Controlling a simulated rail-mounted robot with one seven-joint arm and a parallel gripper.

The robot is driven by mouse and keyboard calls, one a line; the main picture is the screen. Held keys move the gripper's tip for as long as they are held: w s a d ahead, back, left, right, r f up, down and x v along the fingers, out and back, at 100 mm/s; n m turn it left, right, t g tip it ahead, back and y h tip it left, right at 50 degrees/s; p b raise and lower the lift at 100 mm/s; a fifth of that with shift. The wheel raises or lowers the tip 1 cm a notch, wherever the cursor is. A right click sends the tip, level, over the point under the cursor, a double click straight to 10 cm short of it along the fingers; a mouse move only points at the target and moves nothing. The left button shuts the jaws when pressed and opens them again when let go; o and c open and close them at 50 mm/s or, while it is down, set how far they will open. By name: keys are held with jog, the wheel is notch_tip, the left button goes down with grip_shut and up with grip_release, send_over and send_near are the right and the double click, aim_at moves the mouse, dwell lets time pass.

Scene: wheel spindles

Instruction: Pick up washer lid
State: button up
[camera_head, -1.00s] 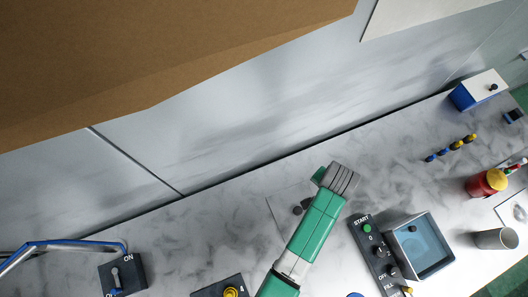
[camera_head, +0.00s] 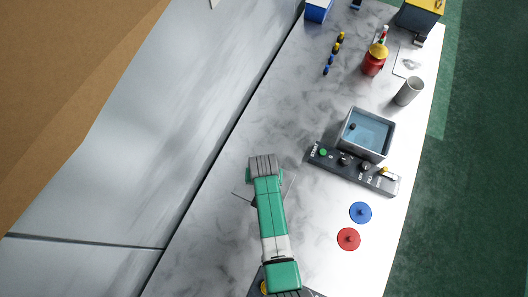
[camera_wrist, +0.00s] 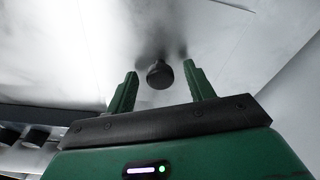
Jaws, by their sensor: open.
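A flat, pale, see-through-looking plate, which I take to be the washer lid (camera_head: 244,194), lies on the marbled table. My arm covers much of it in the head view. Its dark round knob (camera_wrist: 160,75) shows in the wrist view. My gripper (camera_wrist: 160,69) is open, with one green finger on each side of the knob and gaps on both sides. I cannot tell how far the fingertips are above the plate. In the head view my gripper (camera_head: 262,168) is over the lid. The grey open washer tub (camera_head: 366,132), blue inside, stands to the right.
A dark control panel (camera_head: 352,168) with knobs and a green START button runs along the tub's near side. A blue disc (camera_head: 360,212) and a red disc (camera_head: 348,238) lie nearer. A grey cup (camera_head: 408,91) and a red-yellow container (camera_head: 375,58) stand farther back.

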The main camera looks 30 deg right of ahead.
jog(key=shift+f, duration=0.35)
grip_shut()
jog(key=shift+r, duration=0.15)
jog(key=shift+r, duration=0.25)
jog(key=r, duration=0.3)
jog(key=shift+s+a, duration=0.1)
jog(key=shift+s, duration=0.15)
jog(key=s+a, duration=0.2)
jog(key=s, duration=0.2)
jog(key=s+a+r, duration=0.1)
jog(key=s+a, duration=0.2)
jog(key=s, duration=0.2)
jog(key=s+a+p, duration=0.1)
jog(key=s+a, duration=0.1)
jog(key=s, duration=0.2)
jog(key=shift+s+a+r, duration=0.15)
jog(key=shift+s, duration=0.15)
